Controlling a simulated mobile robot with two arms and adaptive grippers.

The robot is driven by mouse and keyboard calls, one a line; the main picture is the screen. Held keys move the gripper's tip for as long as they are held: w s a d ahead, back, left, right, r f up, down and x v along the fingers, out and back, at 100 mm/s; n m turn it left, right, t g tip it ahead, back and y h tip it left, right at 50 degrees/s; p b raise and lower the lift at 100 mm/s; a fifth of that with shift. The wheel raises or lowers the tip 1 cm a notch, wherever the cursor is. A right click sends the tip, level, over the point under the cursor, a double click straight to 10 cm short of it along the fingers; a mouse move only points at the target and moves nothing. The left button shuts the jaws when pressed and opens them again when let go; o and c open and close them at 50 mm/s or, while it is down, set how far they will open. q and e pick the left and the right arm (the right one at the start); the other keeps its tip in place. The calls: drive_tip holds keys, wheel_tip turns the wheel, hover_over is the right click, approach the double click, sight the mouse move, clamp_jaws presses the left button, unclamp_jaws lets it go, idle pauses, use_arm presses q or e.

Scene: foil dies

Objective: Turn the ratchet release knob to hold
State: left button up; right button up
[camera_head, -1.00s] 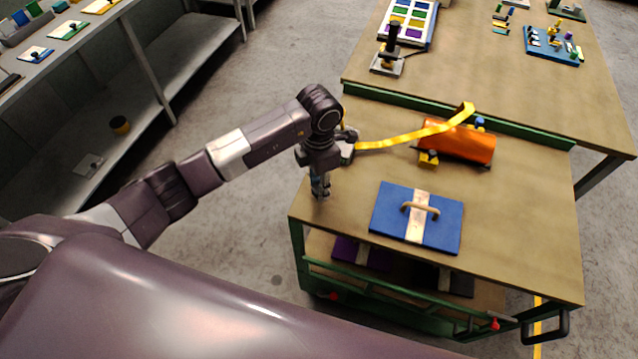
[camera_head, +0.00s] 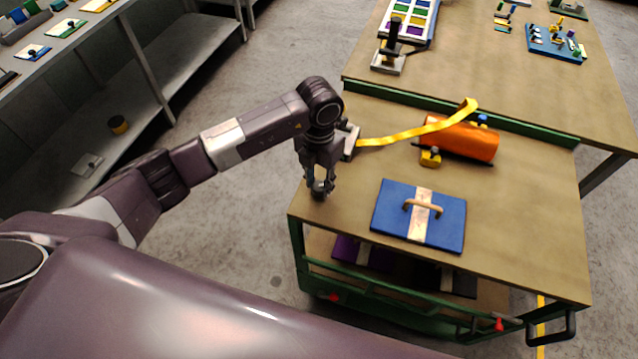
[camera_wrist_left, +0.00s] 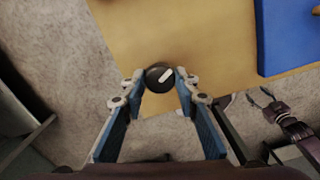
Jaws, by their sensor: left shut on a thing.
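The release knob (camera_wrist_left: 158,77) is a black round knob with a white pointer mark, at the near left corner of the cart's tabletop. In the left wrist view it sits between my left fingertips, and the mark slants toward the upper right. My left gripper (camera_head: 321,188) points down and is shut on the knob; its fingertips show on either side of it in the left wrist view (camera_wrist_left: 158,92). In the head view the fingers mostly hide the knob. My right gripper (camera_wrist_left: 260,97) appears at the right of the left wrist view, fingers spread and empty, away from the knob.
A yellow strap (camera_head: 400,135) runs from near my left wrist to an orange roll (camera_head: 462,140). A blue board with a handle (camera_head: 392,218) lies right of the gripper. The cart (camera_head: 540,250) has bare tabletop at its right. Another table stands behind.

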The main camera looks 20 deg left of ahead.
sight(319, 185)
use_arm(q)
drive_tip(key=n+b, duration=0.1)
drive_tip(key=n, duration=0.5)
drive_tip(key=shift+b, duration=0.4)
drive_tip(key=n, duration=0.3)
drive_tip(key=shift+n, duration=0.4)
drive_tip(key=shift+n+b, duration=0.35)
drive_tip(key=shift+n, duration=0.75)
drive_tip(key=shift+w+r, duration=0.1)
drive_tip(key=o, duration=1.1)
drive_tip(key=shift+o, duration=0.2)
wheel_tip(319, 185, up, 12)
